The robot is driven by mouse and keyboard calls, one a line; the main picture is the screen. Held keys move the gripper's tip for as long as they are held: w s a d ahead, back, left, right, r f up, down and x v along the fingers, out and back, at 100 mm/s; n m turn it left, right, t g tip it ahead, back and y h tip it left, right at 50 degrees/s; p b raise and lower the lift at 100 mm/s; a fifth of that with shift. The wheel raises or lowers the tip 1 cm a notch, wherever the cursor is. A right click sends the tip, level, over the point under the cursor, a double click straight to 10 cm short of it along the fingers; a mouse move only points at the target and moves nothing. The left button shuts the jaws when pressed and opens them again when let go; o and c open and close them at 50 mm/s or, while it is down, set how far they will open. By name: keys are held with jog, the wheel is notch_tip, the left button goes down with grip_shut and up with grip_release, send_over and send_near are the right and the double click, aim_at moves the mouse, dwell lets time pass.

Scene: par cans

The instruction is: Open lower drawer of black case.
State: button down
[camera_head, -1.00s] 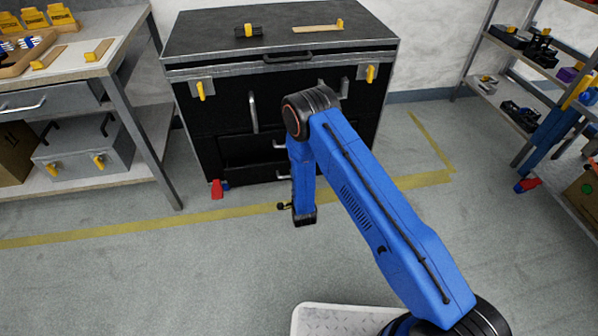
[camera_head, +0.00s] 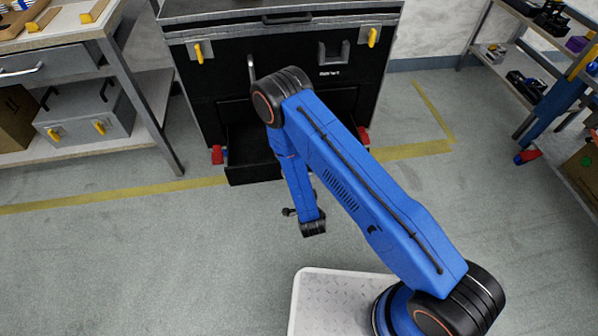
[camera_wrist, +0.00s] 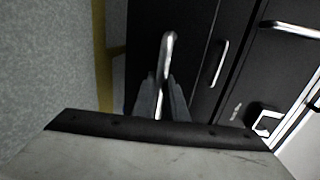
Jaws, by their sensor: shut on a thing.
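The black case (camera_head: 205,85) stands against the back wall in the head view. Its lower drawer (camera_head: 252,174) is pulled out towards me, and part of its dark inside shows. My arm covers the drawer's right part. In the wrist view my gripper (camera_wrist: 161,88) is shut on the lower drawer's metal handle (camera_wrist: 168,45), with a finger on each side of it. Another drawer handle (camera_wrist: 220,63) shows to the right of it, apart from my fingers.
A workbench (camera_head: 60,32) with a grey toolbox (camera_head: 85,115) on its lower shelf stands left. A shelf rack (camera_head: 530,50) stands right. Red casters (camera_head: 217,155) sit under the case. The floor with yellow tape (camera_head: 190,188) in front is clear.

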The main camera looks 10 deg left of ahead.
jog(key=c, duration=2)
grip_release()
jog(key=shift+c, duration=0.2)
jog(key=v, duration=1.7)
jog(key=shift+s, duration=0.2)
jog(key=shift+r, duration=0.1)
